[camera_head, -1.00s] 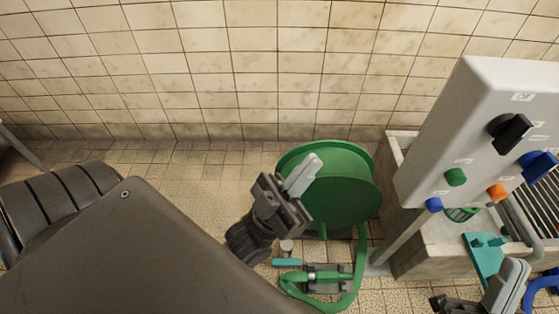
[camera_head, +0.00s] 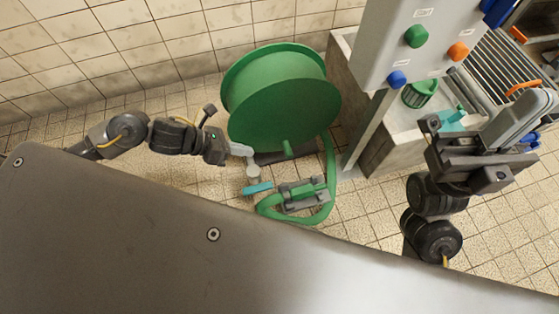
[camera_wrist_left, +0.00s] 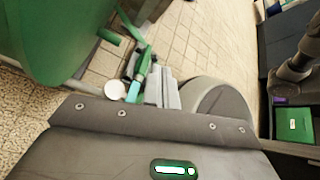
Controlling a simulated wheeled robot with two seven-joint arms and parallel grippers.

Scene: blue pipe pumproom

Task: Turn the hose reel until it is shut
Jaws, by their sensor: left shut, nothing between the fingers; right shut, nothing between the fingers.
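The green hose reel (camera_head: 280,95) stands on the tiled floor near the wall, with a short green handle (camera_head: 288,149) on its near face. A green hose (camera_head: 331,180) runs from it and curls on the floor. My left gripper (camera_head: 246,150) is shut and empty, at the lower left of the reel's face, left of the handle. In the left wrist view the reel (camera_wrist_left: 60,35) fills the upper left, and its handle (camera_wrist_left: 109,37) sticks out towards the right. My right gripper (camera_head: 535,108) is shut and empty at the right, by the panel and sink.
A grey control panel (camera_head: 390,45) with coloured knobs stands right of the reel, before a concrete basin (camera_head: 395,140). A grey clamp-like fitting (camera_head: 303,194) and a teal piece (camera_head: 257,188) lie on the floor below the reel. Floor right of the hose is clear.

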